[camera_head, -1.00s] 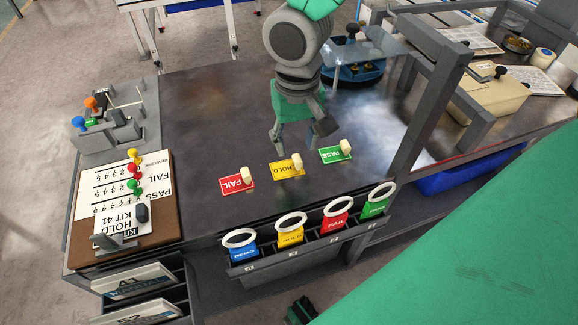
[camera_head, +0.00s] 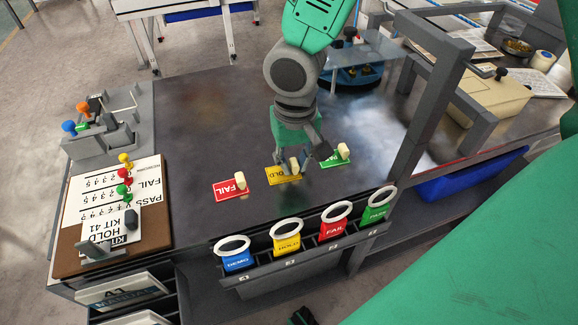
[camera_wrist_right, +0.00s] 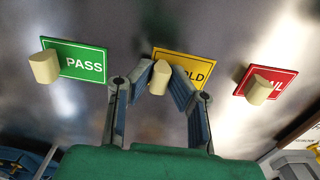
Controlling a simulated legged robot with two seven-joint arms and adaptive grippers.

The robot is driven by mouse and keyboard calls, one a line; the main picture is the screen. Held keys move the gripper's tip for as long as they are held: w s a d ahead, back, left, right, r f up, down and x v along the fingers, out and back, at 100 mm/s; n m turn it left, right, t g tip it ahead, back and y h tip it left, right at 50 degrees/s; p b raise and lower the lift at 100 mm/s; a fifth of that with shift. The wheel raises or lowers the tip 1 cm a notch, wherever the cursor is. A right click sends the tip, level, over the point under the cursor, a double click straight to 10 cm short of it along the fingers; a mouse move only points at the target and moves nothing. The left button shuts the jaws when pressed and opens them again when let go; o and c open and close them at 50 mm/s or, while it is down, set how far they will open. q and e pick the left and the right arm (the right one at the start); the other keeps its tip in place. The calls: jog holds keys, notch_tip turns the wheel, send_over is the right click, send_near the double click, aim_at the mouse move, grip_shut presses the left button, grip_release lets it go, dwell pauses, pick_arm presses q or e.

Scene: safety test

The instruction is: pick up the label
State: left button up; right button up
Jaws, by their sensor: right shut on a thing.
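Three labels with pale knobs lie in a row on the dark table. The yellow HOLD label (camera_head: 280,176) is in the middle. It also shows in the wrist view (camera_wrist_right: 197,68), with its knob between my right fingers. The red FAIL label (camera_head: 226,190) lies to the left in the head view, the green PASS label (camera_head: 331,162) to the right and partly hidden by a finger. My right gripper (camera_head: 296,164) is down at the HOLD label, shut on its knob (camera_wrist_right: 159,79). The label appears flat on the table. My left gripper is not in view.
A rack of coloured bins, DEMO (camera_head: 237,259), HOLD (camera_head: 287,243), FAIL (camera_head: 334,227) and PASS (camera_head: 377,208), hangs at the front edge. A kit board (camera_head: 72,241) stands left. A grey frame post (camera_head: 428,110) rises close on the right. The table's left middle is clear.

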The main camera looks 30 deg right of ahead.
aim_at(294, 163)
notch_tip(294, 163, up, 10)
jog(key=p, duration=0.4)
grip_shut()
